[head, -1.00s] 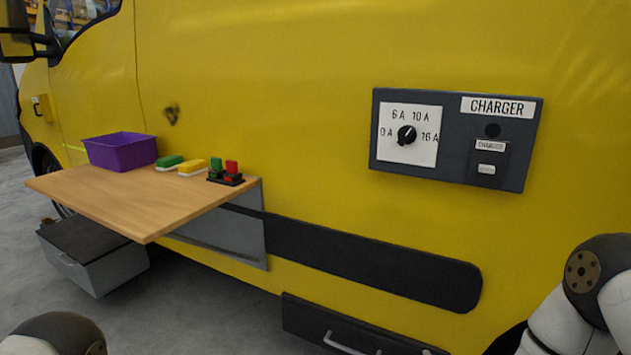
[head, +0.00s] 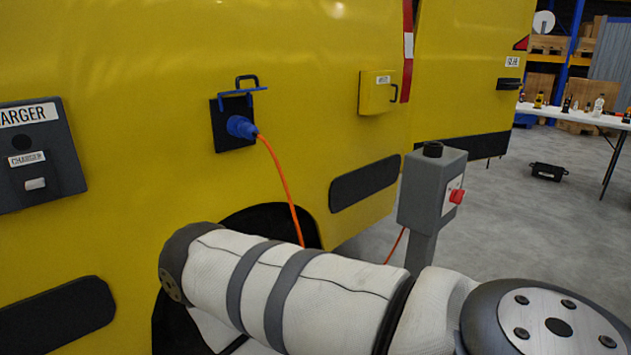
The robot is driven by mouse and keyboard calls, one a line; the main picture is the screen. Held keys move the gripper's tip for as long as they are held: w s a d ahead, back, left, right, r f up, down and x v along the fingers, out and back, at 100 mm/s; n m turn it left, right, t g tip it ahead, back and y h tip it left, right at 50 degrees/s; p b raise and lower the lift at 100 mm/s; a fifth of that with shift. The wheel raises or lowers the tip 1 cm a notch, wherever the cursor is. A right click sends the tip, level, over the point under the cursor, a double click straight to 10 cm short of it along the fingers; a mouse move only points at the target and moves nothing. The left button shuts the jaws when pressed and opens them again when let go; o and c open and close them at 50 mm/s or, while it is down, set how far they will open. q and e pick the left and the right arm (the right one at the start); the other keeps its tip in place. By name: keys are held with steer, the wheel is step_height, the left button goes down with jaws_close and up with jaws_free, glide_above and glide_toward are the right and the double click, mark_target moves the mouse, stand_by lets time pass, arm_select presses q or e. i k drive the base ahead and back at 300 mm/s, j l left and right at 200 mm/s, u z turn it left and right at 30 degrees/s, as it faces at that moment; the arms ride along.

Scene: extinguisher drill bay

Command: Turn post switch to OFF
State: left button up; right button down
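The post switch is a red knob (head: 457,196) on a pale plate on the right-hand face of a grey post box (head: 426,192). I see the knob at a steep angle, so I cannot read its setting. The box stands on a grey post, partly hidden behind my white arm. That arm crosses the lower middle and right of the head view, in front of the post. Neither of my grippers shows in this view.
A blue plug (head: 241,127) sits in a socket on the yellow van (head: 310,60), with an orange cable (head: 283,184) hanging down. A charger panel (head: 40,155) is at the left. A white table (head: 575,116) with several items stands at the back right.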

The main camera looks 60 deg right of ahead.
mark_target(456, 195)
steer(key=z, duration=2.7)
